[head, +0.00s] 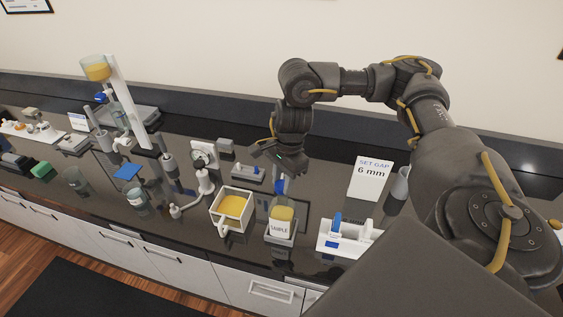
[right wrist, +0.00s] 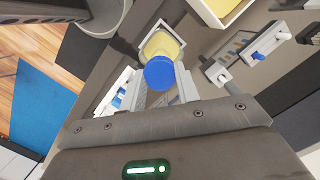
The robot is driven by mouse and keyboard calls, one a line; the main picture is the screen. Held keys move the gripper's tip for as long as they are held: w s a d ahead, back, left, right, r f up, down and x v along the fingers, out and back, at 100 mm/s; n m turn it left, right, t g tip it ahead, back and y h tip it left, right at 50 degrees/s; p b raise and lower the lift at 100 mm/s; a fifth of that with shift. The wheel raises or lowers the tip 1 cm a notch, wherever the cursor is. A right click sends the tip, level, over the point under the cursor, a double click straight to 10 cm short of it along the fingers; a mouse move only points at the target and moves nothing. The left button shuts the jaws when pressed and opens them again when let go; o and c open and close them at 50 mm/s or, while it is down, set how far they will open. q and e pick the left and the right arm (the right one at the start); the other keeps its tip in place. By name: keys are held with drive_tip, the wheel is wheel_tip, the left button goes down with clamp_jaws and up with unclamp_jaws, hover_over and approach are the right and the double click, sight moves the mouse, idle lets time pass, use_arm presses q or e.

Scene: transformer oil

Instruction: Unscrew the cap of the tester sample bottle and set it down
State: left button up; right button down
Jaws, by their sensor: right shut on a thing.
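The sample bottle (head: 282,214) holds yellow oil and stands in a square holder with a SAMPLE label (head: 280,230) near the front edge of the counter. Its blue cap (head: 281,186) is above the yellow oil. My right gripper (head: 281,178) reaches down from above and is shut on the cap. In the right wrist view the cap (right wrist: 160,73) sits between the fingers (right wrist: 161,84), with the yellow bottle (right wrist: 163,44) behind it. I cannot tell whether the cap still touches the bottle neck. My left gripper is not in view.
A white open box of yellow oil (head: 247,194) stands just left of the bottle. A white fixture with blue parts (head: 345,236) stands to the right, below a "SET GAP 6 mm" sign (head: 370,179). A small grey block with blue (head: 247,173) lies behind. Glassware crowds the left.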

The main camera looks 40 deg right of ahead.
sight(281, 186)
drive_tip(key=shift+r, duration=1.5)
drive_tip(key=shift+s+a+n, duration=0.1)
drive_tip(key=shift+a+n, duration=0.1)
drive_tip(key=shift+n, duration=0.3)
drive_tip(key=a+f+n+g+b, duration=0.1)
drive_tip(key=a+f+n+b, duration=0.6)
drive_tip(key=a+f+b, duration=0.4)
wheel_tip(281, 186, down, 2)
drive_tip(key=b, duration=0.3)
drive_tip(key=shift+w+a+f, duration=0.15)
drive_tip(key=shift+w+a, duration=0.2)
drive_tip(key=shift+h, duration=0.3)
